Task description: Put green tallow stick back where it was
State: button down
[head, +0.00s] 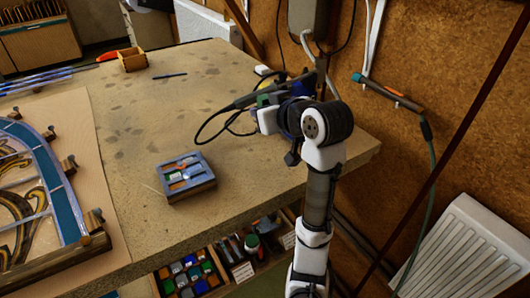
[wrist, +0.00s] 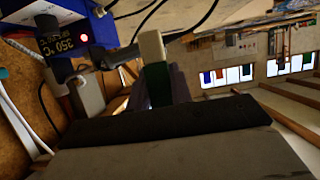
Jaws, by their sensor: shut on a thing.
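In the wrist view the green tallow stick (wrist: 156,84), green with a pale cream end (wrist: 151,46), stands out beyond my gripper (wrist: 162,92). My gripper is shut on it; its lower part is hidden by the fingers. In the head view my gripper (head: 268,114) is at the back right of the bench, above the top, beside the blue soldering station. A small green patch (head: 263,100) shows there, but I cannot tell if it is the stick. A grey-blue tray (head: 206,183) with small coloured things in its compartments sits at the bench's front edge.
The leaded panel (head: 60,185) lies at left in the head view. An open drawer (head: 240,272) of coloured pieces is below. The bench middle is clear.

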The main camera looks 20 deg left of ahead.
notch_tip(320, 180, down, 12)
jog(key=shift+f+p, duration=0.1)
jog(key=shift+p, duration=0.2)
jog(key=shift+f, duration=0.1)
jog(key=shift+f, duration=0.15)
jog(key=c, duration=1.3)
grip_release()
jog(key=shift+o, duration=0.2)
jog(key=shift+r, duration=0.25)
jog(key=b+v, duration=0.1)
jog(key=v, duration=1.1)
